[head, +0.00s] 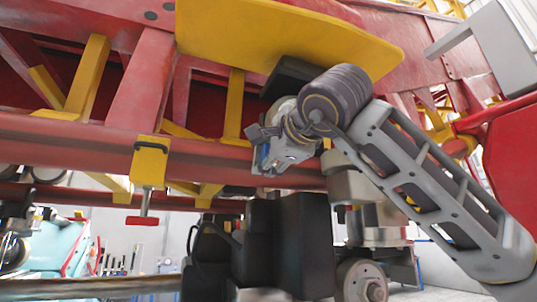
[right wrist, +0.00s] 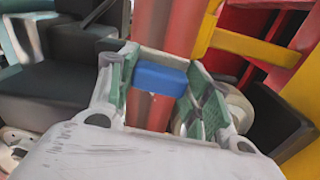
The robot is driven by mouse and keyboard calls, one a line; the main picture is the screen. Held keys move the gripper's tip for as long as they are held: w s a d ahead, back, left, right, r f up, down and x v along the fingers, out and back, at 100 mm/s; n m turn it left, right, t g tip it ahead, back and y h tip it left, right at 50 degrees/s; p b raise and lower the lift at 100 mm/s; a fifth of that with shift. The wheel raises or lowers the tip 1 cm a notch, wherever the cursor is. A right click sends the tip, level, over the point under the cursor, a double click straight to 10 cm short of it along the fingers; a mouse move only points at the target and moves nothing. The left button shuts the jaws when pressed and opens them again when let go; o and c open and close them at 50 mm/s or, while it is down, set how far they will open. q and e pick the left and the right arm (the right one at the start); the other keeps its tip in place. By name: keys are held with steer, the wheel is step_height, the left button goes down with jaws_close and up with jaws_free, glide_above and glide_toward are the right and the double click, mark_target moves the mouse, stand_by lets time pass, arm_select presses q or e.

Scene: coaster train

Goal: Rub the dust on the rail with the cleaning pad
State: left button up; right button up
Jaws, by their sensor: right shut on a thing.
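My right gripper (head: 262,150) is in front of the long red rail (head: 80,135) in the head view. It is shut on the cleaning pad, a small blue block that shows between the green-lined fingers in the right wrist view (right wrist: 159,79). A bit of the blue pad (head: 264,156) also shows at the fingertips in the head view. The red rail (right wrist: 150,110) passes behind the pad in the right wrist view. I cannot tell whether the pad touches the rail. I cannot make out any dust on it. My left gripper is out of view.
Yellow brackets (head: 148,162) and struts hold the rail under the red train body. A yellow plate (head: 280,40) hangs above my right arm. A red-handled clamp (head: 145,205) hangs below the rail. A dark block (right wrist: 280,120) is right of the fingers.

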steer(key=shift+w+a+p, duration=0.25)
steer(key=shift+w+p, duration=0.05)
steer(key=shift+w, duration=0.35)
stand_by(0.5)
steer(key=shift+w+d, duration=0.1)
steer(key=shift+d, duration=0.05)
steer(key=d, duration=0.1)
steer(key=w+d, duration=0.1)
steer(key=shift+d, duration=0.4)
stand_by(0.5)
steer(key=shift+w+d, duration=0.35)
steer(key=shift+d, duration=0.4)
steer(key=shift+w+d, duration=0.35)
steer(key=shift+d, duration=0.35)
steer(key=shift+a, duration=0.1)
steer(key=shift+s+a, duration=0.35)
steer(key=shift+a, duration=0.4)
steer(key=shift+s+a, duration=0.3)
steer(key=shift+a, duration=0.4)
